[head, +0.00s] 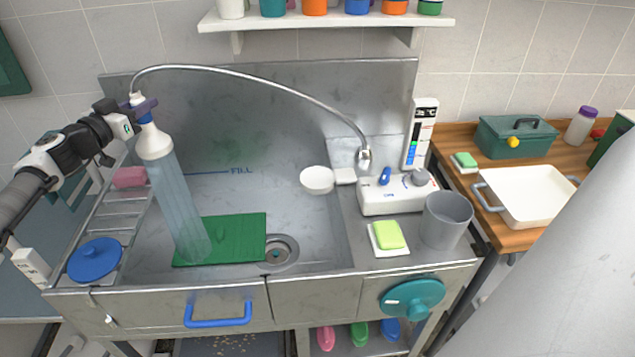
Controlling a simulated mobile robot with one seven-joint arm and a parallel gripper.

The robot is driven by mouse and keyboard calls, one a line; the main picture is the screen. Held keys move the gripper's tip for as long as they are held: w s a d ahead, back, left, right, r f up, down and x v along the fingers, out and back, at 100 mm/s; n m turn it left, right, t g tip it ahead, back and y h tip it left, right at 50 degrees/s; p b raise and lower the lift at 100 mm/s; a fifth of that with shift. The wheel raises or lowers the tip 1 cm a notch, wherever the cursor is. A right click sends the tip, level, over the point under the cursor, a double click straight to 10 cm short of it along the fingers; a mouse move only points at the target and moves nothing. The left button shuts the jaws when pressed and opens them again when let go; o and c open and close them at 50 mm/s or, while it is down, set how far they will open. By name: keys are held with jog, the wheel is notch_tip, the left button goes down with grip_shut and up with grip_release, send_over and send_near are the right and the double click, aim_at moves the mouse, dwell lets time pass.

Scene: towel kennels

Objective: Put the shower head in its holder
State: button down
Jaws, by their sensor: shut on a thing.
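The shower head (154,143) is white with a blue collar and hangs at the left over the steel sink (300,240). My gripper (144,108) is shut on its neck, just below the hose end. The head points down, and a pale blue translucent column of water (180,210) runs from it to the green mat (240,235). A grey hose (255,77) arcs from its top to a metal fitting (364,158) at the back right. A white round piece with a short arm (317,180) sits beside the control box; I cannot tell whether it is the holder.
The white control box (392,195) has a blue lever and a knob. A grey cup (445,220) and a yellow-green soap (387,235) stand on the right ledge. A blue lid (95,258) lies on the left rack. A shelf (325,22) runs above.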

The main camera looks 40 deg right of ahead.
jog(key=s+d, duration=0.5)
jog(key=d, duration=0.7)
jog(key=shift+d, duration=0.3)
jog(key=shift+s, duration=0.15)
jog(key=s+d, duration=0.5)
jog(key=d, duration=0.7)
jog(key=shift+d, duration=0.25)
jog(key=shift+s, duration=0.1)
jog(key=s+d, duration=0.5)
jog(key=d, duration=0.7)
jog(key=shift+d, duration=0.2)
jog(key=shift+s, duration=0.1)
jog(key=shift+f+b, duration=1.45)
jog(key=shift+f, duration=1.55)
